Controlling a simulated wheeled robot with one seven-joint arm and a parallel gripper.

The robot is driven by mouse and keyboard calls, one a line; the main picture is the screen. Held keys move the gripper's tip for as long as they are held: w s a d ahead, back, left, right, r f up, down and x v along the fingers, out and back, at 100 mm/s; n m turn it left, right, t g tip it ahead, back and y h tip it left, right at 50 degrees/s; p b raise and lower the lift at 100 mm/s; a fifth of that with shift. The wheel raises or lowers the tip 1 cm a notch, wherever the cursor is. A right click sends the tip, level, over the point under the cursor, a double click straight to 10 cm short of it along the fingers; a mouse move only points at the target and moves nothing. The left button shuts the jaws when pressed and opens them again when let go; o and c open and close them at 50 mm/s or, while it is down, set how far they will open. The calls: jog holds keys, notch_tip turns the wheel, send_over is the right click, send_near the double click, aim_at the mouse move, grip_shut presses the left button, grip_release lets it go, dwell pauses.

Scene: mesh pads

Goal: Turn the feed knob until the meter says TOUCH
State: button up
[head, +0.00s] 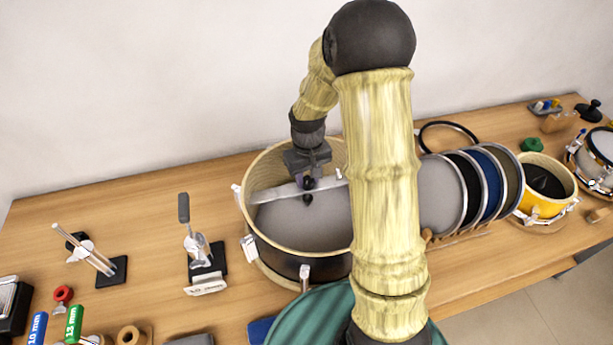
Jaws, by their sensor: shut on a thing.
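My gripper (307,183) points down into the open drum shell (262,236), shut on a small dark knob (308,198), which I take for the feed knob. The knob sits by a pale metal bar (275,193) that spans the drum. The fingertips are small here, and the knob's upper part is hidden by them. A dark box with a pale face (12,302) is cut off at the left edge. I cannot tell whether it is the meter, and no reading is legible.
My arm hides the drum's right side. Left of the drum stand a lever clamp (197,245) and a stand with pale rods (88,252). A row of round drum pads (445,190) and a yellow drum (540,203) stand to the right. The back left table is clear.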

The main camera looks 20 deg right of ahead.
aim_at(308, 180)
jog(key=m, duration=0.6)
dwell(0.5)
jog(key=o, duration=1)
jog(key=shift+s, duration=0.1)
jog(key=shift+r, duration=0.1)
notch_tip(308, 180, up, 17)
jog(key=shift+r, duration=0.1)
